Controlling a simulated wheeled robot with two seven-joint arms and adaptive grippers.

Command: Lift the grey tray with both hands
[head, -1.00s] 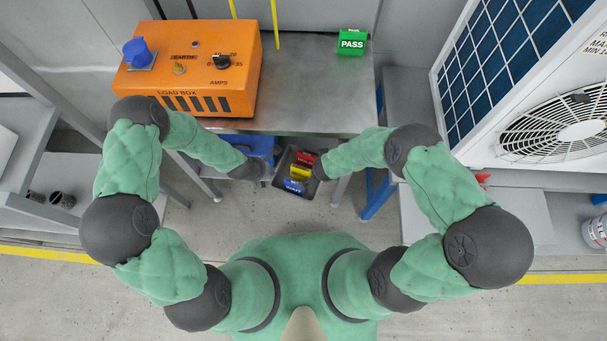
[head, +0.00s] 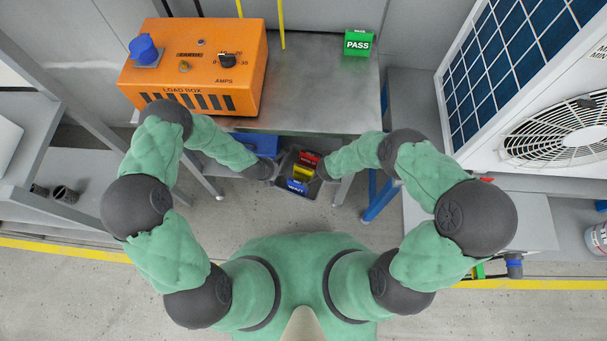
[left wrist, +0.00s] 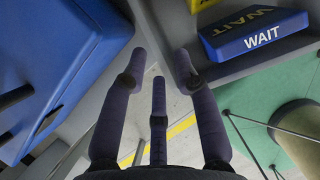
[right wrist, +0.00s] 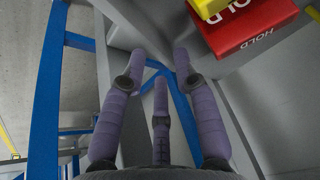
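The grey tray (head: 285,166) sits low, below the workbench edge, holding a red HOLD block (head: 309,158), a yellow block (head: 301,172) and a blue WAIT block (head: 297,186). My left gripper (head: 274,172) is at the tray's left side. In the left wrist view its fingers (left wrist: 160,58) are spread, with the tray wall (left wrist: 262,66) close to the tips. My right gripper (head: 323,169) is at the right side. In the right wrist view its fingers (right wrist: 160,55) are also spread beside the tray's grey wall. I cannot tell whether either gripper touches the tray.
An orange load box (head: 195,65) and a green PASS block (head: 357,43) stand on the workbench (head: 310,85) above. A blue box (left wrist: 60,70) is close to my left fingers. Blue frame legs (head: 380,203) stand near my right gripper. The floor in front is clear.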

